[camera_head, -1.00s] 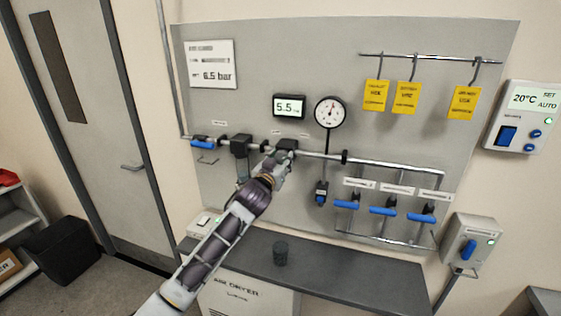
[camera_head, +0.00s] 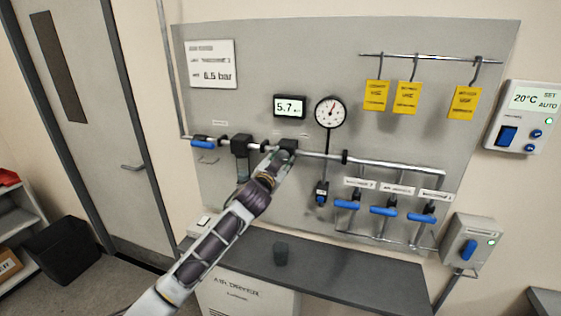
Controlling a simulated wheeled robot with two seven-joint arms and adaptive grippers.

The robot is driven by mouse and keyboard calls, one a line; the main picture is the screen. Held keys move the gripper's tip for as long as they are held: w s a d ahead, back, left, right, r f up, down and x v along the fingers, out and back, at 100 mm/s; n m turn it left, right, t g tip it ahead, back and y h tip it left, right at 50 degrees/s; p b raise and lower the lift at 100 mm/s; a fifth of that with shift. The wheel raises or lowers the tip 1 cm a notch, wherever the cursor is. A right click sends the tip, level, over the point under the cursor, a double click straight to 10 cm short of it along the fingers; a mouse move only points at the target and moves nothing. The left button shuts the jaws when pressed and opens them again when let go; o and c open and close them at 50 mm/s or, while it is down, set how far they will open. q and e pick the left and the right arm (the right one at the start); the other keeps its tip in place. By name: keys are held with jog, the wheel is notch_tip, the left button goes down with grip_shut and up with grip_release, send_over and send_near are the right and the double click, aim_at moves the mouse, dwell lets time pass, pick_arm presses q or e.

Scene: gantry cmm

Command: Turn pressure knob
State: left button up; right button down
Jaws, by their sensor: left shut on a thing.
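My left gripper (camera_head: 277,164) reaches up from the lower left to the pipe on the grey wall panel. It is shut at the dark regulator body (camera_head: 289,145), and its fingers and wrist hide the pressure knob there. The digital pressure display (camera_head: 289,106) above reads 5.7. The round dial gauge (camera_head: 330,112) is to its right. The white sign (camera_head: 212,64) at upper left shows 6.5 bar. My right gripper is not in view.
A dark filter unit (camera_head: 241,146) and a blue-handled valve (camera_head: 203,143) sit left on the pipe. Several blue valves, one of them here (camera_head: 383,210), are at lower right. Yellow tags (camera_head: 407,97) hang above.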

pick_arm(q)
jog(key=m, duration=0.4)
jog(key=shift+m, duration=1.1)
jog(key=o, duration=1)
jog(key=shift+s+a, duration=0.1)
